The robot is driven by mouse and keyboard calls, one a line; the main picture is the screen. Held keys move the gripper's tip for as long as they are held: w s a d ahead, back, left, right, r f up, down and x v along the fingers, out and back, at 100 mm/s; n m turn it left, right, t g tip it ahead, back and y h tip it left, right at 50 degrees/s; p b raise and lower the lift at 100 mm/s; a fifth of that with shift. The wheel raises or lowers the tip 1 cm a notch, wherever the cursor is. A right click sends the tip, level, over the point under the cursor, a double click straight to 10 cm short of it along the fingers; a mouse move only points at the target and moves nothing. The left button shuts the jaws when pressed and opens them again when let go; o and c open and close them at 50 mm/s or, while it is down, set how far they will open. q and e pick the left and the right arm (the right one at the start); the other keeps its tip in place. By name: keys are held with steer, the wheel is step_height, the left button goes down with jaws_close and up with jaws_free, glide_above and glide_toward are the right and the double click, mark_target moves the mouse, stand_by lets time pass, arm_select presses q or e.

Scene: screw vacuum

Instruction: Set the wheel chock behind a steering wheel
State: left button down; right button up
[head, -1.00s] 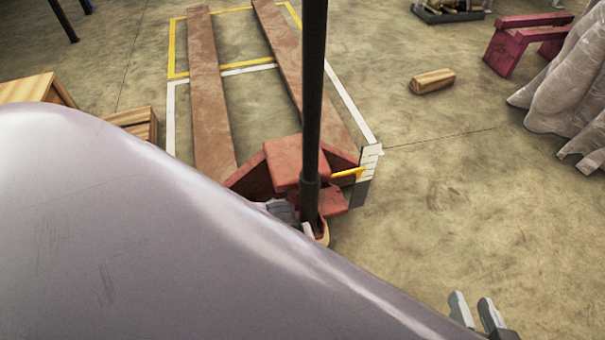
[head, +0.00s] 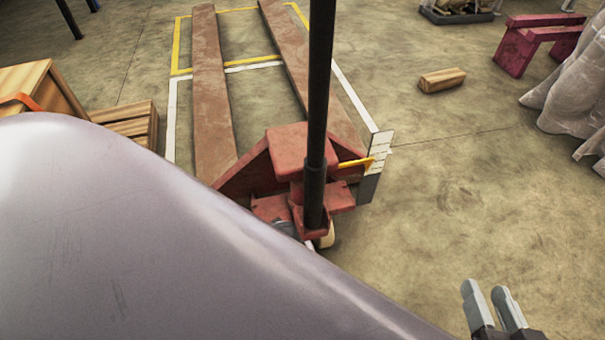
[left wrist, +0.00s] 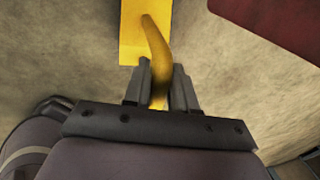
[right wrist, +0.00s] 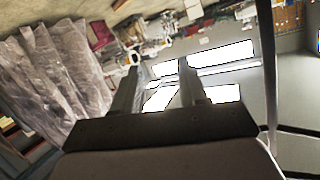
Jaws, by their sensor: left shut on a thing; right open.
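The yellow wheel chock (left wrist: 129,42) shows in the left wrist view, with its curved yellow handle (left wrist: 153,35) between the fingers of my left gripper (left wrist: 161,72). The gripper is shut on the handle, with pale floor beyond. In the head view the left gripper and chock are hidden behind my large grey arm. The red pallet jack (head: 300,150) stands with its dark upright handle towards me. A pale steering wheel (head: 327,237) shows under the handle's base, partly covered. My right gripper (head: 487,292) is open and empty over the floor at lower right; it also shows in the right wrist view (right wrist: 158,80).
The jack's two forks (head: 213,90) lie inside yellow and white floor lines. A wooden crate (head: 128,123) stands at left. A wooden block (head: 441,80), a dark red stand (head: 515,48) and a draped sheet (head: 570,95) are at right. The floor right of the jack is clear.

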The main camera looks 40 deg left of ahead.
arm_select(q)
steer(key=shift+w+a+f+b, duration=0.25)
steer(key=shift+w+a+b, duration=0.3)
steer(key=shift+w+a, duration=0.05)
steer(key=shift+w+a+f+b, duration=0.25)
steer(key=shift+w+a+b, duration=0.25)
steer(key=shift+w+a, duration=0.1)
arm_select(e)
steer(key=shift+s+d+r+n+t, duration=0.1)
steer(key=shift+s+d+n+t, duration=0.1)
steer(key=shift+d+n+t, duration=0.35)
steer(key=shift+s+d, duration=0.1)
steer(key=shift+d, duration=0.05)
arm_select(q)
steer(key=shift+f, duration=0.15)
steer(key=c, duration=0.9)
jaws_free()
steer(key=shift+s, duration=0.15)
